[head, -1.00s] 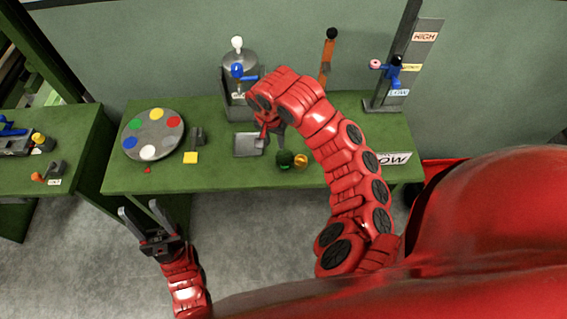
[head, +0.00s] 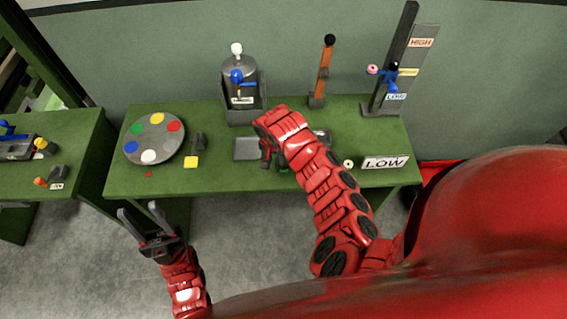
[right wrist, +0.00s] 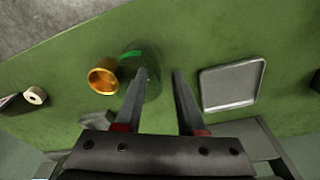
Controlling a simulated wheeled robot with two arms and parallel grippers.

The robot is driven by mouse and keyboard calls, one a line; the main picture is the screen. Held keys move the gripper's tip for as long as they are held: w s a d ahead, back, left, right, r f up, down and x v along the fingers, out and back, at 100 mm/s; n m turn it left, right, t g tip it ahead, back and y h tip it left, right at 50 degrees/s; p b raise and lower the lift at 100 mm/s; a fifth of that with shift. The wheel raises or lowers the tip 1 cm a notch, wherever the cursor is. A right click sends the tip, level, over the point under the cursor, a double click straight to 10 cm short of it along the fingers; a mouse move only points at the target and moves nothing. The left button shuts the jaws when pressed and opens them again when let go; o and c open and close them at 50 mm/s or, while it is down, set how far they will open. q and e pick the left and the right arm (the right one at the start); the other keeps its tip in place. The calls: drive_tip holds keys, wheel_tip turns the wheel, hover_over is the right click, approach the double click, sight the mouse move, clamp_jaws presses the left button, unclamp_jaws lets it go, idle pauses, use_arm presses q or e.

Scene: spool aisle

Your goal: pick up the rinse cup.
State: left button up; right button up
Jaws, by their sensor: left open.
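In the right wrist view a dark green see-through cup (right wrist: 154,88) stands on the green table, partly behind my right gripper's left finger. A gold-orange cup (right wrist: 103,76) touches or nearly touches its left side. I cannot tell for sure which is the rinse cup. My right gripper (right wrist: 159,73) is open, with part of the green cup showing between its fingers, not clamped. In the head view my right arm hides most of this, with only a bit of green (head: 284,169) showing. My left gripper (head: 138,208) is open and empty in front of the table's left end.
A grey square tray (right wrist: 231,85) lies right of the right gripper. On the table (head: 222,183) stand a round palette (head: 155,143), a grey dispenser (head: 240,85), an orange lever (head: 322,75), a LOW sign (head: 386,163) and a tall post (head: 390,65).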

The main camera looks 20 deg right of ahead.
drive_tip(key=shift+w+d+f, duration=0.1)
drive_tip(key=shift+f, duration=1.1)
clamp_jaws()
